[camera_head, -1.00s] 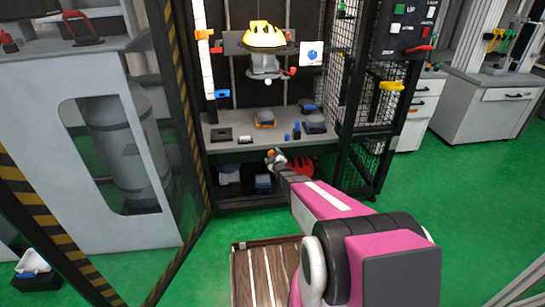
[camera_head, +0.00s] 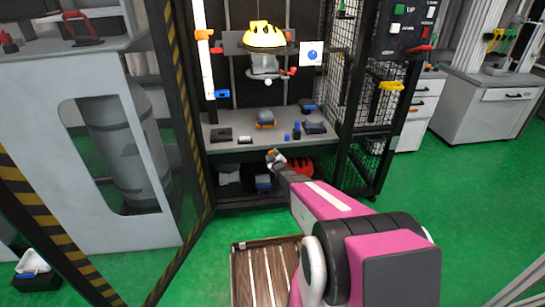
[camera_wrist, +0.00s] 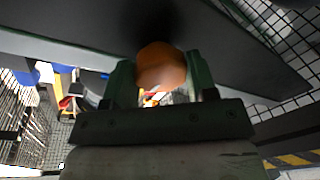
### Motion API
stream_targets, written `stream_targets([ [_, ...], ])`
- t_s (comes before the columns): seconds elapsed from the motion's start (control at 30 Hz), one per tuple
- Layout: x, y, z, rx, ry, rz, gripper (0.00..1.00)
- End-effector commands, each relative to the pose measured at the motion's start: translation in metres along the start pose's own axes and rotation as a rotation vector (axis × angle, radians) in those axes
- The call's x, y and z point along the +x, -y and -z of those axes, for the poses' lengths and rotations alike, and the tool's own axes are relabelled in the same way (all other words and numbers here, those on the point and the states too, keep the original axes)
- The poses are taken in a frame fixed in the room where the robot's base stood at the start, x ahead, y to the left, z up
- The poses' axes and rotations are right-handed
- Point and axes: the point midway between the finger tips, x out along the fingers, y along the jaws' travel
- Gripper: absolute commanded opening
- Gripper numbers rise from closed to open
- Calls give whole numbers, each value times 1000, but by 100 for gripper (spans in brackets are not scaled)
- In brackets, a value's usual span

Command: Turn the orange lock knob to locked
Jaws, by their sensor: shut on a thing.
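The orange lock knob (camera_wrist: 161,67) shows in the wrist view as a rounded orange piece below a dark panel or shelf edge. My gripper (camera_wrist: 160,82) has its two green fingers on either side of the knob and is shut on it. In the head view my gripper (camera_head: 273,158) is small, at the front edge of the tower's grey work shelf. The knob is too small there to make out clearly. I cannot tell from these views whether it stands at locked or unlocked.
The grey shelf (camera_head: 222,146) carries a blue-grey and orange block (camera_head: 266,118) and several small parts. A yellow-topped drop head (camera_head: 264,36) hangs above. Mesh side panels (camera_head: 385,100) stand at the right. A slatted wooden crate (camera_head: 262,278) is on the floor.

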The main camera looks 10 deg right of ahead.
Motion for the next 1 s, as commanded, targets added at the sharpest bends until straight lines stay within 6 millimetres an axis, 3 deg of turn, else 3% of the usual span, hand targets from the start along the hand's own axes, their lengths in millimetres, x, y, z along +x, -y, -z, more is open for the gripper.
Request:
stream_targets([
  [1.0, -1, 3, -2, 908, -99, -96, 28],
])
